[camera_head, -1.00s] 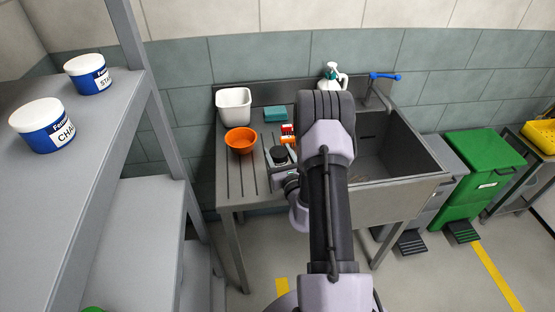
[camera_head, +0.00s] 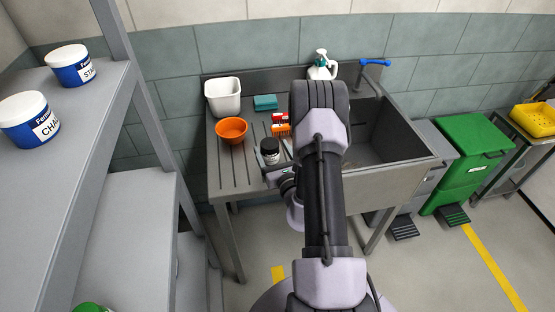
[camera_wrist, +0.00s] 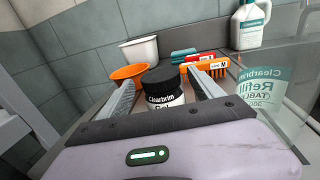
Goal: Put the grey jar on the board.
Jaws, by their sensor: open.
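A small dark jar (camera_head: 270,152) with a black lid is on or just above the ridged steel drainboard (camera_head: 228,183), left of the sink bowl. In the wrist view the jar (camera_wrist: 163,90) is upright, with a black-and-white "Clearbrim" label. No plainly grey jar shows, and I cannot tell if this is the one named. My gripper (camera_head: 272,161) is open, with one finger on each side of the jar; contact is not clear. The wrist view also shows both fingers of my gripper (camera_wrist: 163,93). The jar's base is hidden. I see no separate board.
An orange bowl (camera_head: 231,131), white tub (camera_head: 223,97), teal block (camera_head: 265,102) and orange-and-red items (camera_head: 281,125) stand close behind the jar. A white jug (camera_head: 322,68) is by the tap (camera_head: 374,63). A see-through "Refill" pack (camera_wrist: 264,92) shows at right. Shelving (camera_head: 110,130) stands left.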

